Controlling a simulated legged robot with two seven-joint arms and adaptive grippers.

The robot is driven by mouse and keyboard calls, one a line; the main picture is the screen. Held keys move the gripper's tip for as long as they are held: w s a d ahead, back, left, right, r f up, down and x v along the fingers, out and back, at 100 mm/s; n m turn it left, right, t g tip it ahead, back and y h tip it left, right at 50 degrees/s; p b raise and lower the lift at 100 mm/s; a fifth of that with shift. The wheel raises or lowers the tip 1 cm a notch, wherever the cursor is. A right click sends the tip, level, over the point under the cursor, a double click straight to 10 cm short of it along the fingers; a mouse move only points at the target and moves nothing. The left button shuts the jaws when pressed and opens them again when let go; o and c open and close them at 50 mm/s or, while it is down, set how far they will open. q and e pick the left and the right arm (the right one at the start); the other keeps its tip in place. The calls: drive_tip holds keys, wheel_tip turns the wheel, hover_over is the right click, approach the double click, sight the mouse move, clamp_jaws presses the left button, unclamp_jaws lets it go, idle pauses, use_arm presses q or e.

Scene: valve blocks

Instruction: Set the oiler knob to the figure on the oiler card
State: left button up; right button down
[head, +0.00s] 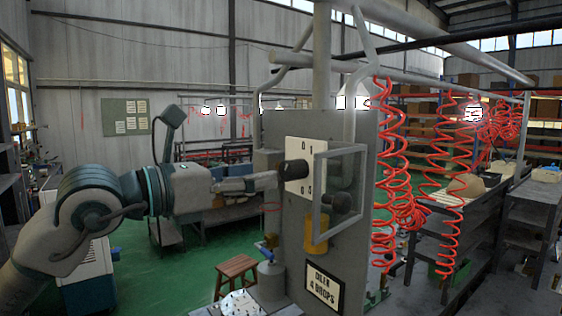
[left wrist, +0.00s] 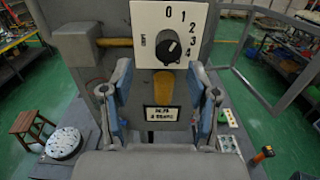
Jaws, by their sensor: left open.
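In the head view the dark knob (head: 293,170) stands out from the panel's plate. The oiler card (head: 325,290) reads "OILER 4 DROPS"; it also shows, blurred, in the left wrist view (left wrist: 163,114). My left gripper (head: 272,181) is open and empty, close before the knob. In the left wrist view its fingertips (left wrist: 160,68) lie either side of the knob's lower edge, apart from it.
A grey panel (head: 300,255) carries the dial. An open framed window (head: 338,190) juts out right of it, before another dark knob (head: 342,203). An amber part (head: 316,235) sits below the dial. A wooden stool (head: 236,268) stands left, and red coiled hoses (head: 395,200) hang right.

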sight(284, 172)
use_arm(q)
drive_tip(key=p+x, duration=0.1)
drive_tip(key=x, duration=0.2)
drive_tip(key=shift+d+r, duration=0.1)
drive_tip(key=shift+r, duration=0.05)
drive_tip(key=d, duration=0.2)
drive_tip(key=w+d, duration=0.1)
drive_tip(key=d, duration=0.1)
drive_tip(key=shift+d, duration=0.15)
drive_tip(key=shift+a, duration=0.75)
drive_tip(key=c, duration=0.8)
drive_tip(key=shift+w, duration=0.1)
clamp_jaws()
use_arm(e)
drive_tip(key=shift+a+r, duration=0.3)
drive_tip(key=shift+r, duration=0.55)
